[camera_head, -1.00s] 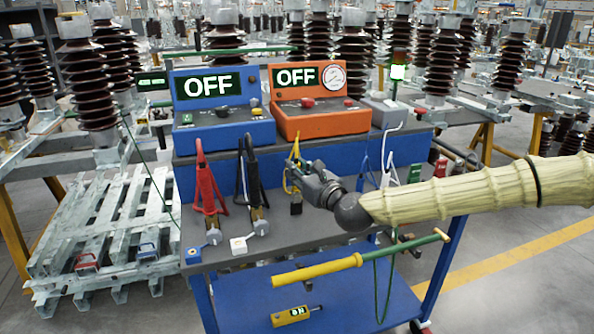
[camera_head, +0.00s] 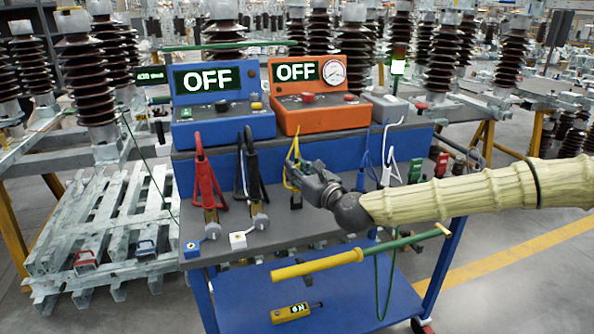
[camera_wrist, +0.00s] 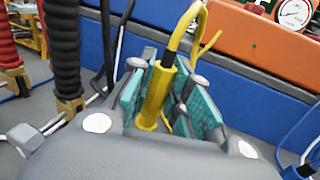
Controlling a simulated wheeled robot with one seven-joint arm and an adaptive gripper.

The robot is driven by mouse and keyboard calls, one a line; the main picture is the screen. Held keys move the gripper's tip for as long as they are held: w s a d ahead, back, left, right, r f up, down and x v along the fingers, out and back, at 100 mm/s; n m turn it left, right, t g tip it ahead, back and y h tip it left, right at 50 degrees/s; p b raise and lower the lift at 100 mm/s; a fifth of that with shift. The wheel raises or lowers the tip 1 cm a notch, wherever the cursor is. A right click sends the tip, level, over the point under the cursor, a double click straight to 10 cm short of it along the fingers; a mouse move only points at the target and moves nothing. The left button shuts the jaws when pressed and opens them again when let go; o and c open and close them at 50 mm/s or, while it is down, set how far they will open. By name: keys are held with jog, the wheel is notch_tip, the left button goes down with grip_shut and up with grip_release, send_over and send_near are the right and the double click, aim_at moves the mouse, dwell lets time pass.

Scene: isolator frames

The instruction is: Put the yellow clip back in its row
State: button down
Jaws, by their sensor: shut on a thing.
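The yellow clip (camera_head: 291,172) is in my gripper (camera_head: 303,181), in the clip row on the cart top. In the wrist view the yellow clip (camera_wrist: 157,92) stands between the two teal finger pads of my gripper (camera_wrist: 172,95), which are shut on it. Its yellow lead curves up and over. The clip's lower end is hidden by my gripper in the wrist view, and I cannot tell whether it touches the top. The black clip (camera_head: 247,175) is to its left, with the red clip (camera_head: 204,175) further left. The blue clip (camera_head: 366,160) is to its right.
White (camera_head: 388,160) and green (camera_head: 415,170) clips stand further right. The blue OFF box (camera_head: 222,130) and orange OFF box (camera_head: 318,118) stand behind the row. A yellow-and-green rod (camera_head: 320,264) lies across the front.

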jog(key=shift+f, duration=0.3)
jog(key=c, duration=1.3)
grip_release()
jog(key=shift+o, duration=0.2)
jog(key=v, duration=1.2)
